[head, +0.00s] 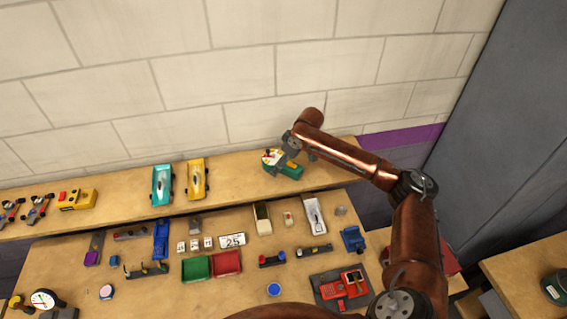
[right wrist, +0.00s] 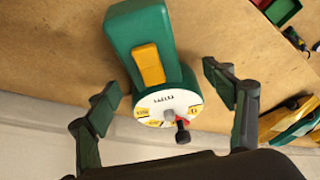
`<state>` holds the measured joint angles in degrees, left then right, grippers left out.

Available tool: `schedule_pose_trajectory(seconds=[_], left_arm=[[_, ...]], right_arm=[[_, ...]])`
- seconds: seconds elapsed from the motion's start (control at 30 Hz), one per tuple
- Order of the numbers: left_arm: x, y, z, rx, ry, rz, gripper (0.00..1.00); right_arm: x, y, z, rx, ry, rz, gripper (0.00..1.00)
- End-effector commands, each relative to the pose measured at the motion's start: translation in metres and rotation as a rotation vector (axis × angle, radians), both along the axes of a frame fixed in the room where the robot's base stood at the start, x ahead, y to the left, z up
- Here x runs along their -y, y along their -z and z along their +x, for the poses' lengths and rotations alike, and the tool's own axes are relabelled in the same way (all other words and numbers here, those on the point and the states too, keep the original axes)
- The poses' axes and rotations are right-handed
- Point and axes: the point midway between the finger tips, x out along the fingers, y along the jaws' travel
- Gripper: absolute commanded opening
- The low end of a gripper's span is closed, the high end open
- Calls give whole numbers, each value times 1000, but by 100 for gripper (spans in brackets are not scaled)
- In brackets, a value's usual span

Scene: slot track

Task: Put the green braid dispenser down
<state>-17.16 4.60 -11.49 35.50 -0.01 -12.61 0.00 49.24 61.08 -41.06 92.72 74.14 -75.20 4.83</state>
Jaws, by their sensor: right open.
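The green braid dispenser (head: 291,172) rests on the wooden back shelf (head: 230,181), right of the yellow car. In the right wrist view it is a green body (right wrist: 127,30) with a yellow block on top and a white dial face with a dark knob towards my gripper. My right gripper (right wrist: 165,92) is open, one finger on either side of the dial end, with gaps visible between fingers and dispenser. In the head view my right arm reaches over the shelf and partly covers the dispenser. My left gripper is in neither view.
A teal car (head: 162,185) and a yellow car (head: 197,179) stand on the shelf to the left. The wall (head: 220,80) rises close behind. The lower table (head: 130,295) holds many small parts, including green and red trays (head: 226,262). The shelf between yellow car and dispenser is clear.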

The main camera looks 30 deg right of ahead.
Motion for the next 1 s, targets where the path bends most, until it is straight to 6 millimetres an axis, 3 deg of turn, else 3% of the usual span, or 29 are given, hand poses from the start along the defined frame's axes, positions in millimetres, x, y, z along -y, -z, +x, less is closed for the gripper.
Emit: schedule_pose_trajectory(seconds=[0.33,0.8,1.0], left_arm=[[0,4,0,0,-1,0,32],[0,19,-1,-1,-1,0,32],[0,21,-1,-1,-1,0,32]], right_arm=[[3,-11,-3,1,1,0,75],[20,-95,-33,2,2,-1,75],[23,-111,-39,-1,1,0,75]])
